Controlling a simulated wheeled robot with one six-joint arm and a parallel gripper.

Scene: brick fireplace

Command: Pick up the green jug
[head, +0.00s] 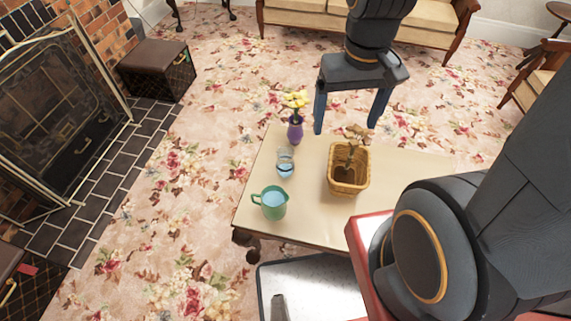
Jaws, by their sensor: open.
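The green jug (272,203) stands upright near the left front corner of the low table (302,230). Its handle points to the left, and pale blue shows inside its opening. My gripper (346,130) is open and empty. It hangs above the back part of the table, its two fingers pointing down. In the picture it is up and to the right of the jug, well apart from it.
A clear glass vessel (285,164) stands just behind the jug. A purple vase (295,130) with yellow flowers stands at the back left of the table. Carpet (190,215) left of the table is clear.

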